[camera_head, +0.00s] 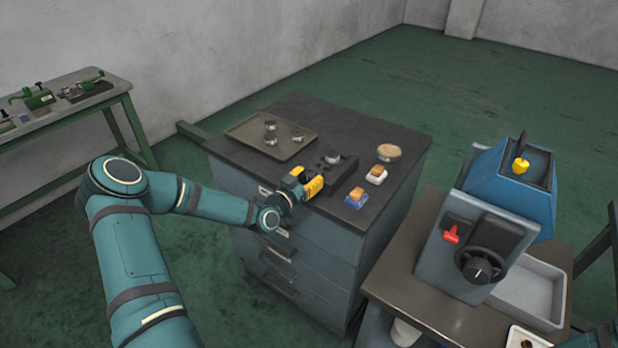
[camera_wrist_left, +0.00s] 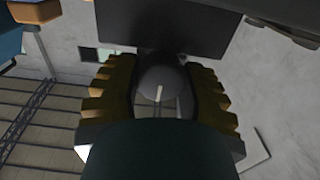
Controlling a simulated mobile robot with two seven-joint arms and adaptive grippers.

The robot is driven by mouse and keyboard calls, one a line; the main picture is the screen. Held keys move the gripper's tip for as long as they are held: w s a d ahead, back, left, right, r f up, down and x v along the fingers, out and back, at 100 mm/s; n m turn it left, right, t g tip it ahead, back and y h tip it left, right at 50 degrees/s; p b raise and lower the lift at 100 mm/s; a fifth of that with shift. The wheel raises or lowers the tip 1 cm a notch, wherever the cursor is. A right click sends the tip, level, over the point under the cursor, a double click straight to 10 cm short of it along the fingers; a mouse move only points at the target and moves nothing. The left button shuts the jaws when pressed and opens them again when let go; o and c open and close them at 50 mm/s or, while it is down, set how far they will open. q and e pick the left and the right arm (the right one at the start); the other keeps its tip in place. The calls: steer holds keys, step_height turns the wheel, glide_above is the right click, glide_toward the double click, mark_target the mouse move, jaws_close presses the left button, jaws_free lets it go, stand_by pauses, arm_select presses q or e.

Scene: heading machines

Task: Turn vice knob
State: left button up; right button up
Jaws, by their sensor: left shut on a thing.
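The dark vice (camera_head: 334,169) sits on top of the drawer cabinet, near its front edge, with a round silvery part on it. My left gripper (camera_head: 306,184) comes in from the left at the vice's near end. In the left wrist view the yellow ridged fingers close on both sides of a rounded grey vice knob (camera_wrist_left: 160,82), in front of a dark block. The knob is hidden by the gripper in the head view. My right gripper is not in view.
A tray (camera_head: 243,131) with small metal parts lies behind the vice. A blue-grey machine (camera_head: 500,210) with a dark handwheel stands on the right table. A green bench (camera_head: 70,105) is far left.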

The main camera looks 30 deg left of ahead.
arm_select(q)
steer(key=shift+d+m+b, duration=0.1)
steer(key=shift+m+b, duration=1)
steer(key=shift+b, duration=0.1)
steer(key=m+b, duration=0.5)
steer(key=b, duration=0.1)
steer(key=shift+d+f, duration=0.1)
steer(key=shift+m+b, duration=0.8)
steer(key=shift+m, duration=0.2)
steer(key=m, duration=0.2)
steer(key=shift+m, duration=0.4)
steer(key=m, duration=0.4)
steer(key=shift+m, duration=0.4)
